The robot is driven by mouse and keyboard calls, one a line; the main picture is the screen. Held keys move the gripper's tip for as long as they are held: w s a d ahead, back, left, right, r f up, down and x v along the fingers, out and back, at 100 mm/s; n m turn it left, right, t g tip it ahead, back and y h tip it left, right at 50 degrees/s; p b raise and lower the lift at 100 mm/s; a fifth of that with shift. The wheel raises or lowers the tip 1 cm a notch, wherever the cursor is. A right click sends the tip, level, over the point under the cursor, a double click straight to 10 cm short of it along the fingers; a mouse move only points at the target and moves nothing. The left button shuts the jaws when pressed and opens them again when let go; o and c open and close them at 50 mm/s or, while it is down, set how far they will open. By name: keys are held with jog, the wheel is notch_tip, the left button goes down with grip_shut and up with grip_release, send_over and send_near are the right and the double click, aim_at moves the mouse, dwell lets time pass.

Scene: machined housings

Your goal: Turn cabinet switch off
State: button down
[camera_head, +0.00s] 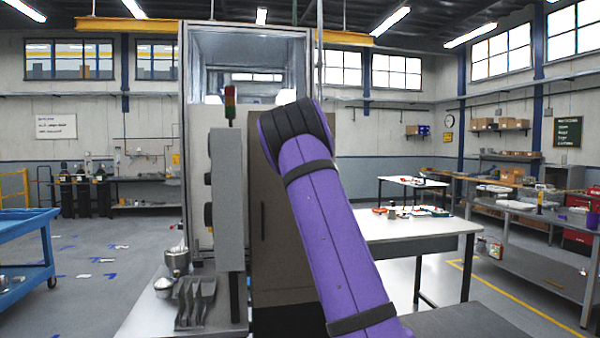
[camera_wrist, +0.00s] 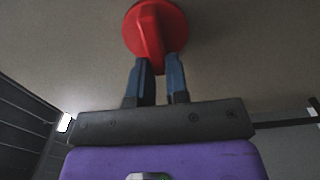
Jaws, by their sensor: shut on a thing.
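The cabinet switch is a red round knob (camera_wrist: 156,32) with a raised grip bar, on a plain grey-brown panel (camera_wrist: 240,50) in the wrist view. My gripper (camera_wrist: 160,64) has its two blue fingers on either side of the bar's lower end, shut on it. The bar stands close to upright in the wrist view, slightly tilted. In the head view the cabinet (camera_head: 268,230) is a tall brown-grey box behind my purple arm. The switch and my gripper are hidden there.
A machine with a glass enclosure (camera_head: 245,60) and a grey control panel (camera_head: 227,200) stands left of my arm. A white table (camera_head: 405,227) is to the right.

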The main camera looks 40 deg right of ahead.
jog(key=shift+f, duration=0.1)
jog(key=c, duration=1.1)
grip_release()
jog(key=v, duration=1)
jog(key=shift+s+a, duration=0.2)
jog(key=shift+s, duration=0.15)
jog(key=s+a+f+m+g+y, duration=0.25)
jog(key=s+a+m+y, duration=0.2)
jog(key=s+a, duration=0.7)
jog(key=s+a+f+m+g+y, duration=0.25)
jog(key=s+a+m, duration=0.4)
jog(key=a, duration=0.85)
jog(key=s+a+f+g+y, duration=0.1)
jog(key=s+a, duration=0.3)
jog(key=s, duration=0.3)
jog(key=s+a+f+g, duration=0.2)
jog(key=s+a, duration=0.3)
jog(key=s, duration=0.1)
jog(key=s+a+f+g+y, duration=0.1)
jog(key=s+a+f+g, duration=0.1)
jog(key=s+a, duration=0.2)
jog(key=shift+s+a+f+m+y, duration=0.1)
jog(key=shift+s+a+m+y, duration=0.1)
jog(key=shift+s, duration=0.75)
jog(key=shift+s+a+m+y, duration=0.1)
jog(key=shift+s+a+m, duration=0.1)
jog(key=shift+s, duration=0.7)
